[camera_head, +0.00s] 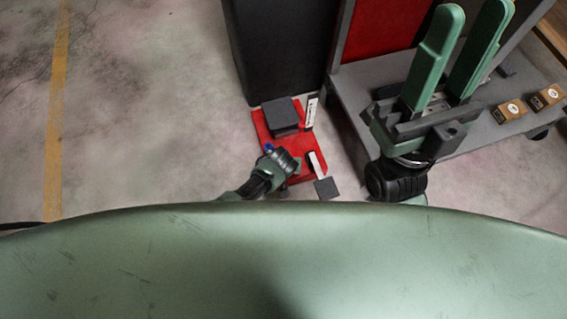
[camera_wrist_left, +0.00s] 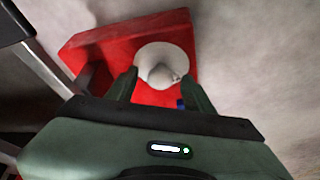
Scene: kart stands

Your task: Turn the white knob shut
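The white knob (camera_wrist_left: 160,66) is round, with a raised centre, and sits on a red stand (camera_wrist_left: 105,50) in the left wrist view. My left gripper (camera_wrist_left: 158,84) is open, its two green fingers apart just below and to either side of the knob in that view. I cannot tell whether they touch it. In the head view, part of my left arm (camera_head: 268,175) shows over the red stand (camera_head: 262,125), and I cannot make out the knob there. My right gripper (camera_head: 474,14) is open and empty, its green fingers raised above the grey platform.
A dark grey block (camera_head: 281,116) lies on the red stand by a white label (camera_head: 311,110). A tall dark cabinet (camera_head: 278,45) stands behind. Two small brown boxes (camera_head: 510,111) (camera_head: 546,97) rest on the grey platform (camera_head: 350,90) at right. The floor at left is clear.

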